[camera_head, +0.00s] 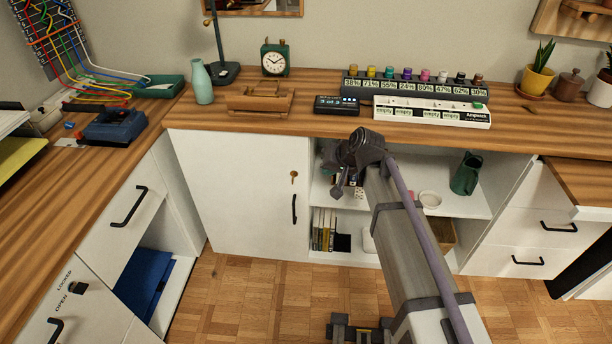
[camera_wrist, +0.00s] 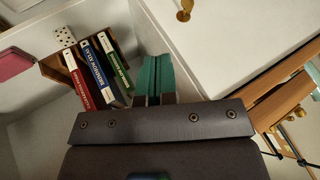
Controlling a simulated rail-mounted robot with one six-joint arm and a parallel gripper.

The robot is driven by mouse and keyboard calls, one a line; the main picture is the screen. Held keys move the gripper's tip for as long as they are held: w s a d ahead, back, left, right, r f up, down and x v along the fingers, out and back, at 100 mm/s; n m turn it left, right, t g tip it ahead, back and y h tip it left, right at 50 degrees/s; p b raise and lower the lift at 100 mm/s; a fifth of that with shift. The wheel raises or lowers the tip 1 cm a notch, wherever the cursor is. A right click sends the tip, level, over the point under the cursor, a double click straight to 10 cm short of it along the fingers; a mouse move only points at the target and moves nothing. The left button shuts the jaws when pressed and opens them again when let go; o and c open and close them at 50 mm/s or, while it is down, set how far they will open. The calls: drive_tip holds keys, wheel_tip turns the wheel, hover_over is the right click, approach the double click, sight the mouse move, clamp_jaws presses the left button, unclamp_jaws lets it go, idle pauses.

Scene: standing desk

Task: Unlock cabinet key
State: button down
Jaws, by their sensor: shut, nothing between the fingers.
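A small brass key (camera_head: 294,177) sits in the white cabinet door (camera_head: 230,190), above its black handle (camera_head: 294,209). The door looks closed. In the wrist view part of the brass key (camera_wrist: 184,10) shows at the top edge, on the white door (camera_wrist: 225,45). My gripper (camera_head: 340,190) is to the right of the key, in front of the open shelves, and apart from the key. Its teal fingers (camera_wrist: 157,72) are together with nothing between them in the wrist view.
Several books (camera_wrist: 98,68) stand on the open shelf near my gripper, with a die-like white block (camera_wrist: 63,34) beside them. A green pitcher (camera_head: 466,173) stands farther right. A dial (camera_head: 76,288) marked LOCKED and OPEN is at lower left.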

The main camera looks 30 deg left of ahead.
sight(293, 178)
drive_tip(key=a+f+b, duration=0.2)
drive_tip(key=a, duration=0.1)
drive_tip(key=a+f+b, duration=0.5)
drive_tip(key=a+f, duration=0.1)
drive_tip(key=shift+s+a, duration=0.15)
drive_tip(key=shift+s, duration=0.1)
drive_tip(key=shift+r, duration=0.15)
